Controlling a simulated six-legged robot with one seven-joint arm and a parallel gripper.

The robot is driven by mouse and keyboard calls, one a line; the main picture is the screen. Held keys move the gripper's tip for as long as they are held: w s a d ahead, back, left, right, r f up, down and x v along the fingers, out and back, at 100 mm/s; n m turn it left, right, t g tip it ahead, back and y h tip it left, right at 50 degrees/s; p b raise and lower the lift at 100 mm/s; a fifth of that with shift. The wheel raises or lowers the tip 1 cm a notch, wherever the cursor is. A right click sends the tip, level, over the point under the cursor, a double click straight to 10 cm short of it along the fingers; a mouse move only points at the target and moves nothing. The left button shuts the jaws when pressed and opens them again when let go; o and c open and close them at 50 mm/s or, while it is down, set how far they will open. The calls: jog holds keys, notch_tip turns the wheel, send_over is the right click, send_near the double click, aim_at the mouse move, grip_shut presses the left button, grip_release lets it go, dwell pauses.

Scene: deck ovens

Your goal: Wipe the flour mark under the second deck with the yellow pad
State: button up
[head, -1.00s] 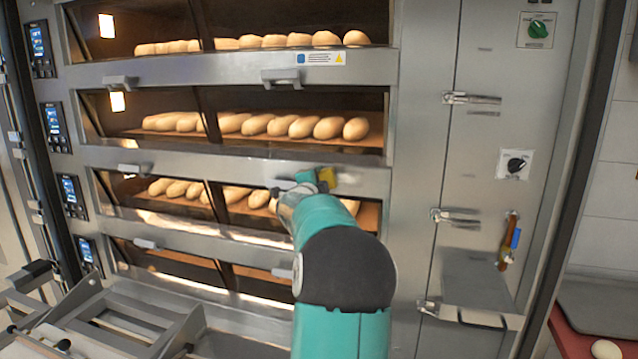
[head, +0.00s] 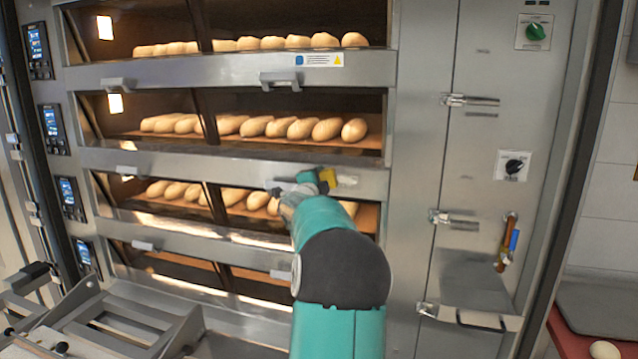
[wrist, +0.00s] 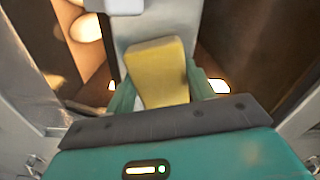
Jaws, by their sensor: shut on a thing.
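The yellow pad (head: 328,177) is held in my gripper (head: 318,184) at the steel strip (head: 220,168) below the second deck from the top. In the wrist view the pad (wrist: 157,75) sits between the two green fingers, tilted slightly, in front of the grey strip. I cannot tell whether it touches the steel. A faint whitish flour mark (head: 347,181) shows on the strip just right of the pad. The pad and fingers may hide part of it.
Loaves (head: 290,128) fill the second deck above the strip, and more lie in the third deck below. A handle (head: 281,82) juts out below the top deck. Hinged latches (head: 470,100) stick out from the right-hand steel panel. A folding steel stand (head: 130,320) is at lower left.

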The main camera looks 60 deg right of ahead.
aim_at(331, 182)
jog(key=shift+s+d, duration=0.3)
jog(key=shift+s, duration=1.5)
jog(key=shift+s+d, duration=0.25)
jog(key=shift+s, duration=1.6)
jog(key=shift+s+d, duration=0.3)
jog(key=shift+s, duration=1.5)
jog(key=shift+w+r, duration=0.1)
jog(key=shift+w, duration=0.6)
jog(key=shift+w+a, duration=0.15)
jog(key=shift+w, duration=0.55)
jog(key=shift+w+a, duration=0.1)
jog(key=shift+w, duration=0.55)
jog(key=shift+w+a, duration=0.2)
jog(key=shift+w, duration=0.65)
jog(key=shift+w+a, duration=0.2)
jog(key=shift+w, duration=0.65)
jog(key=shift+w+a, duration=0.15)
jog(key=shift+w, duration=1.65)
jog(key=shift+s+a, duration=0.15)
jog(key=shift+a, duration=0.85)
jog(key=shift+s+a, duration=0.2)
jog(key=shift+a, duration=0.75)
jog(key=shift+s+a, duration=0.15)
jog(key=shift+a, duration=0.85)
jog(key=shift+a, duration=0.1)
